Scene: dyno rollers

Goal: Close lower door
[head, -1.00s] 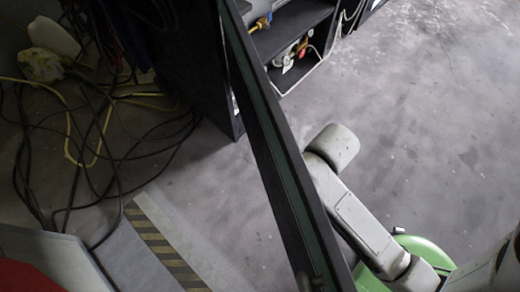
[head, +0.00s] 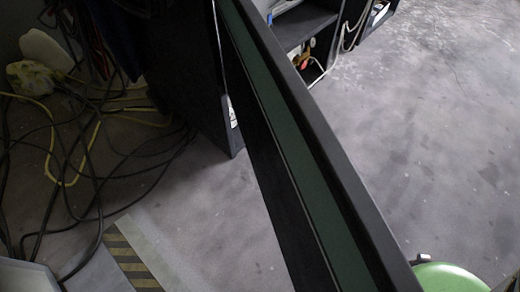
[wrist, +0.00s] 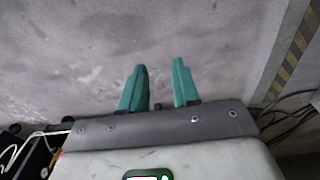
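The dark door (head: 290,150), with a green inner strip and a black edge, stands open. It runs diagonally in the head view from the cabinet (head: 190,70) at the top to the lower right. I cannot tell from this view whether it is the lower door. My gripper (wrist: 160,68) shows in the wrist view, its two teal fingers apart with only floor between them. It touches nothing visible there. The arm and gripper are not visible in the head view, and the door is not clearly seen in the wrist view.
Tangled black and yellow cables (head: 85,150) lie on the floor at left, near a striped floor strip (head: 130,262). Open shelves with fittings (head: 308,45) are at the top. Grey floor (head: 430,130) to the right of the door is clear.

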